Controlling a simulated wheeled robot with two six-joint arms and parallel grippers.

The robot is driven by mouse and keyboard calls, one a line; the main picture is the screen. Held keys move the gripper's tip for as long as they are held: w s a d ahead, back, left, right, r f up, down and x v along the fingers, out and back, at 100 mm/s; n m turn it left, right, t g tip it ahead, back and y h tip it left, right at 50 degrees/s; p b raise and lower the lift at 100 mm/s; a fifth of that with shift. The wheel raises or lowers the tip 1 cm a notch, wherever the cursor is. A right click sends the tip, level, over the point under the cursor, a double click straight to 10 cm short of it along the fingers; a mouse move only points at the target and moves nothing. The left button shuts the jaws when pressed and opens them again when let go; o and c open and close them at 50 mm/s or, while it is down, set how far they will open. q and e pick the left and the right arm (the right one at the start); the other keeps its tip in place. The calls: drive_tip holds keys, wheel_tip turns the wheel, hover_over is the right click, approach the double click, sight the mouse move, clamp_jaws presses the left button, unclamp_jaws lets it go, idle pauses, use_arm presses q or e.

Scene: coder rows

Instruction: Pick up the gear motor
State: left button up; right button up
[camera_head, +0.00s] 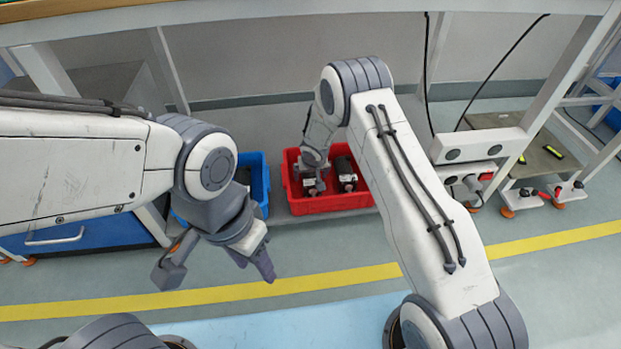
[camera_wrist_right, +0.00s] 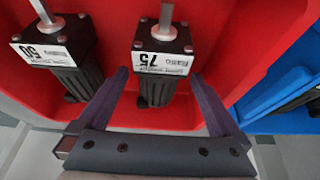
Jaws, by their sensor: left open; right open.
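Two black gear motors with silver shafts are in the red crate. The one labelled 75 (camera_wrist_right: 161,75) is in the middle of the right wrist view; the one labelled 50 (camera_wrist_right: 58,55) is to its left, and in the head view (camera_head: 346,172) it shows right of the gripper. My right gripper (camera_wrist_right: 168,82) is open and empty, its fingers on either side of the 75 motor's near end; I cannot tell whether they touch it. In the head view this gripper (camera_head: 313,186) is inside the crate. My left gripper (camera_head: 217,268) is open and empty, away from the crates.
The red crate (camera_head: 335,203) stands on the grey surface under the white bench. A blue crate (camera_head: 260,183) with dark contents is close on its left and also shows in the right wrist view (camera_wrist_right: 271,96). White bench legs and a socket strip (camera_head: 480,145) are to the right.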

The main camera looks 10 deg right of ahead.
sight(311, 174)
drive_tip(key=x, duration=0.3)
drive_tip(key=shift+w+f, duration=0.1)
drive_tip(key=c, duration=1)
drive_tip(key=shift+w, duration=0.1)
drive_tip(key=c, duration=0.4)
drive_tip(key=shift+r, duration=0.3)
drive_tip(key=shift+c, duration=0.3)
